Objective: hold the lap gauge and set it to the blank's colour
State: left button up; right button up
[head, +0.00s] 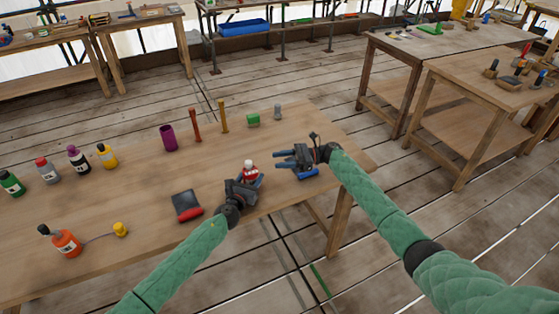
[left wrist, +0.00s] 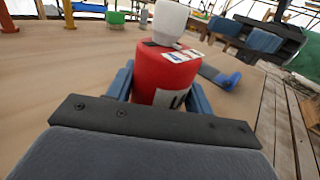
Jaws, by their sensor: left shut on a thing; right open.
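A red cylinder with a white knob on top and small white markings, apparently the lap gauge (head: 250,172), is between the fingers of my left gripper (head: 246,183). In the left wrist view the red body (left wrist: 165,75) stands upright between the blue fingers, with the white knob (left wrist: 170,18) above it. My left gripper is shut on it near the table's front edge. I cannot tell which thing is the blank.
Several bottles (head: 78,160) are at left. A red-and-black item (head: 186,205) lies left of my left gripper. A blue-ended item (head: 308,174) lies beneath my right gripper.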

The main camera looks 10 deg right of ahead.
pick_arm(q)
jog(key=o, duration=1.1)
jog(key=shift+o, duration=0.2)
jog(key=shift+s, duration=0.1)
